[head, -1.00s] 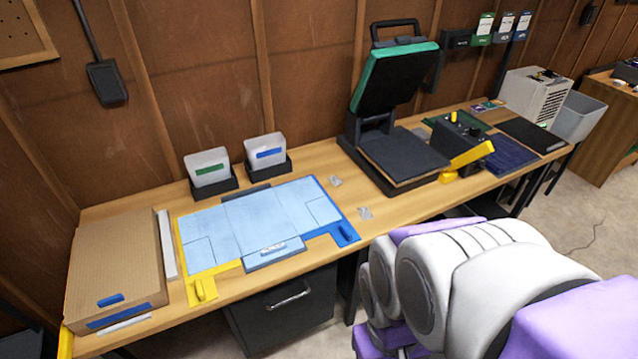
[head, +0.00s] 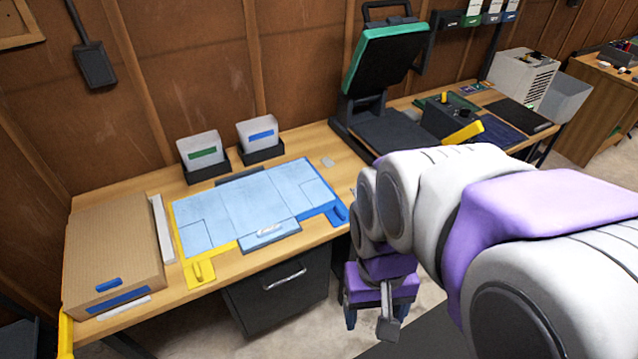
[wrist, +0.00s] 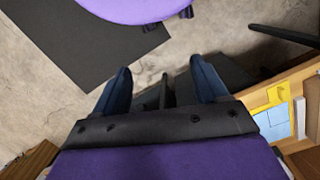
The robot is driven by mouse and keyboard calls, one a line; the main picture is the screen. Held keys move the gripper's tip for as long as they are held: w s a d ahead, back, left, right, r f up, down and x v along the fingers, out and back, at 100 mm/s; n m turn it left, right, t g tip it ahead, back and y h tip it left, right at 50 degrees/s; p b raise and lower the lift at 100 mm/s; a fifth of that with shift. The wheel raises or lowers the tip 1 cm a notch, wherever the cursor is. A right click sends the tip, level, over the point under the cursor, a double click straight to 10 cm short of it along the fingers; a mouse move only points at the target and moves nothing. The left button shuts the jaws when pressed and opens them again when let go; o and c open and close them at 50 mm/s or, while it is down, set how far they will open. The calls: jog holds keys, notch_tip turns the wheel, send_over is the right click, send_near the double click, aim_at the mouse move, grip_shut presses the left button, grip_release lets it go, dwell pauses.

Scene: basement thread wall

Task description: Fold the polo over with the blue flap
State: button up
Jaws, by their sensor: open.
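The light blue polo (head: 250,205) lies flat on the folding board on the bench in the head view. The blue flap (head: 318,214) shows as a blue edge at the board's right, with a raised blue handle (head: 340,213) at its front corner. My gripper (head: 373,318) hangs in front of the bench, below its top and right of the board, apart from both. In the wrist view my gripper (wrist: 163,82) has its two dark blue fingers spread with nothing between them. Part of the board and polo (wrist: 271,121) shows at the right edge there.
A yellow flap handle (head: 203,271) is at the board's front left, and a grey-blue front flap (head: 269,234) is at its middle. A cardboard box (head: 114,245) lies left. A heat press (head: 385,75) stands right. A drawer unit (head: 283,300) is under the bench.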

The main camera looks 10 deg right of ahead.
jog(key=shift+o, duration=1.4)
jog(key=w+d+r+m+p, duration=0.1)
jog(key=w+d+r+m, duration=0.1)
jog(key=w, duration=1.1)
jog(key=shift+d+m, duration=0.85)
jog(key=shift+m, duration=0.15)
jog(key=m+t+p, duration=0.2)
jog(key=m+p, duration=0.1)
jog(key=m, duration=0.6)
send_over(340, 209)
notch_tip(340, 209, down, 11)
notch_tip(340, 209, down, 17)
jog(key=b, duration=0.3)
jog(key=shift+r+b, duration=0.2)
jog(key=shift+b, duration=0.2)
jog(key=shift+c, duration=0.2)
jog(key=shift+r, duration=0.1)
jog(key=c, duration=1.5)
